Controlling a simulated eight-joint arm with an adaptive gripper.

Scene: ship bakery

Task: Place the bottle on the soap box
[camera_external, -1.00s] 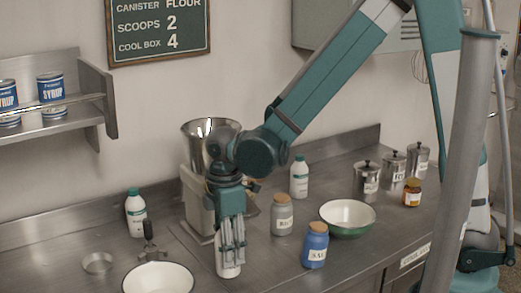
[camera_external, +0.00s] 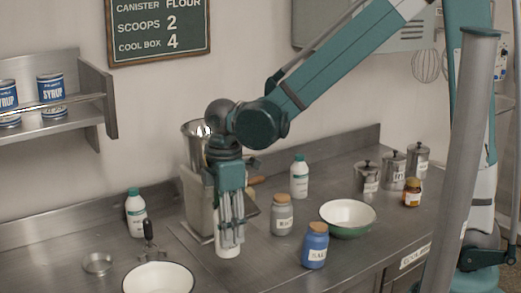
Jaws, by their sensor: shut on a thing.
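My gripper (camera_external: 230,238) points down over the steel counter, left of the centre of the picture. Its fingers are shut on a white bottle (camera_external: 229,252), mostly hidden by the fingers; its lower end shows beneath them. The bottle hangs roughly upright and looks to be a little above the counter. Two other white bottles with green caps stand upright: one at the left (camera_external: 136,215) and one behind my gripper to the right (camera_external: 299,178). I cannot make out a soap box in this view.
A grey machine with a metal bowl (camera_external: 195,131) stands just behind my gripper. Grey (camera_external: 282,216) and blue (camera_external: 315,247) corked jars and a green-sided bowl (camera_external: 348,227) stand to the right. A white bowl (camera_external: 158,281), small dish (camera_external: 97,264) and dark-handled tool (camera_external: 149,236) are at the left.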

